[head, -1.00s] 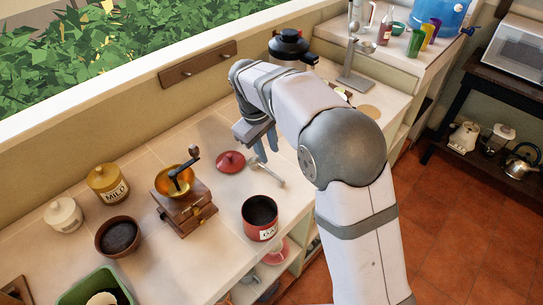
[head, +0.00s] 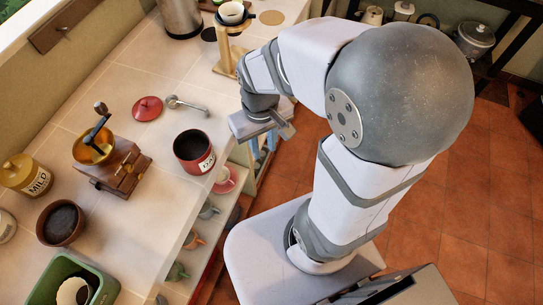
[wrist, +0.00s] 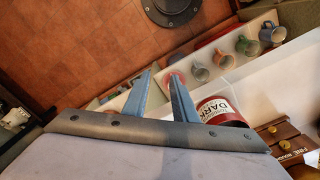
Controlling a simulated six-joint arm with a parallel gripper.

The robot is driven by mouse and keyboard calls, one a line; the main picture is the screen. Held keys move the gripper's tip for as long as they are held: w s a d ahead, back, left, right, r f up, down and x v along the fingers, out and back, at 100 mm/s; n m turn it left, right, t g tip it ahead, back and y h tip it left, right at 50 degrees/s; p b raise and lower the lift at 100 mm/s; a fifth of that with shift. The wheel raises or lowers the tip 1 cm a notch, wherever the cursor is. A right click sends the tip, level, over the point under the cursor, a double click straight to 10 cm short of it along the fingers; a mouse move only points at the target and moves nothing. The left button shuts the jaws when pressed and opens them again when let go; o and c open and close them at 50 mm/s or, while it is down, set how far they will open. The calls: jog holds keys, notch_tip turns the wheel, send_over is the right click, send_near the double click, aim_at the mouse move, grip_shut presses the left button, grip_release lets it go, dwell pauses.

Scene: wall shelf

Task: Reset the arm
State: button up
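My arm runs across the right half of the head view. My gripper (wrist: 160,88) shows two blue-grey fingers in the wrist view, spread apart with a gap and nothing held between them. In the head view the gripper body (head: 262,122) is off the counter's front edge, right of the open red canister (head: 195,152). A red lid (head: 148,108) and a metal scoop (head: 187,104) lie on the counter behind the canister.
A coffee grinder (head: 115,165), a MILD jar (head: 27,177), a brown bowl (head: 62,223) and a green bin (head: 62,268) stand at left. A wooden stand (head: 228,50) is at the back. Mugs (wrist: 243,45) sit on the shelf below. Tiled floor (head: 470,210) is clear at right.

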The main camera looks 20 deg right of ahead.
jog(key=s, duration=0.1)
jog(key=s+f, duration=0.1)
jog(key=s+m, duration=0.1)
jog(key=shift+s+d+f, duration=0.15)
jog(key=shift+s+d, duration=0.05)
jog(key=shift+d, duration=0.1)
